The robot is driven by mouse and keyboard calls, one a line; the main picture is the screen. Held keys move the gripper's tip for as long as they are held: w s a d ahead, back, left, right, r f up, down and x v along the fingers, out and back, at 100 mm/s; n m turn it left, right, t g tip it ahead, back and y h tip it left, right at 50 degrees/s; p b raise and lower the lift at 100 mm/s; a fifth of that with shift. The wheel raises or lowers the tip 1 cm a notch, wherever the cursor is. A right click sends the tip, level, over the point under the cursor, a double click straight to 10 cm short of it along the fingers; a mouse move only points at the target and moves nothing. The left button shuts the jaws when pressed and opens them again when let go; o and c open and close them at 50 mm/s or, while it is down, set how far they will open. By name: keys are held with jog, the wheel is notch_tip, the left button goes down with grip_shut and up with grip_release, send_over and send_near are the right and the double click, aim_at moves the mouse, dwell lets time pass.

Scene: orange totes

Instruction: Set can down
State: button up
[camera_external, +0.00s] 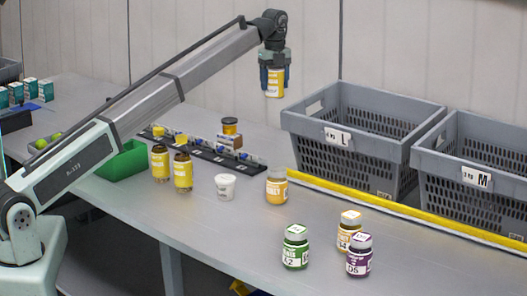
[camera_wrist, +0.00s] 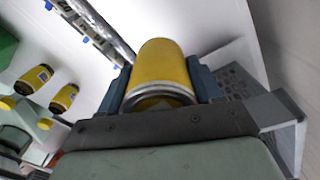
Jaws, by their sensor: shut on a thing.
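A yellow can (camera_external: 275,83) with a pale lower rim is held in my gripper (camera_external: 274,72), high above the table (camera_external: 190,225). In the wrist view the yellow can (camera_wrist: 162,72) sits between the two blue fingers of my gripper (camera_wrist: 160,88), which touch its sides. The can hangs clear of everything, above and behind the jar with the orange label. Part of the can is hidden by the fingers.
Grey crates marked L (camera_external: 345,150) and M (camera_external: 475,185) stand at the right behind a yellow strip (camera_external: 400,209). A yellow-labelled jar (camera_external: 276,186), white cup (camera_external: 225,187), two dark yellow bottles (camera_external: 182,171) and several small jars (camera_external: 296,247) stand on the table. The front middle is clear.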

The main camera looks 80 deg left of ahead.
notch_tip(320, 180, down, 20)
jog(key=shift+r, duration=0.15)
dwell(0.5)
jog(key=o, duration=1.3)
notch_tip(320, 180, up, 12)
dwell(0.4)
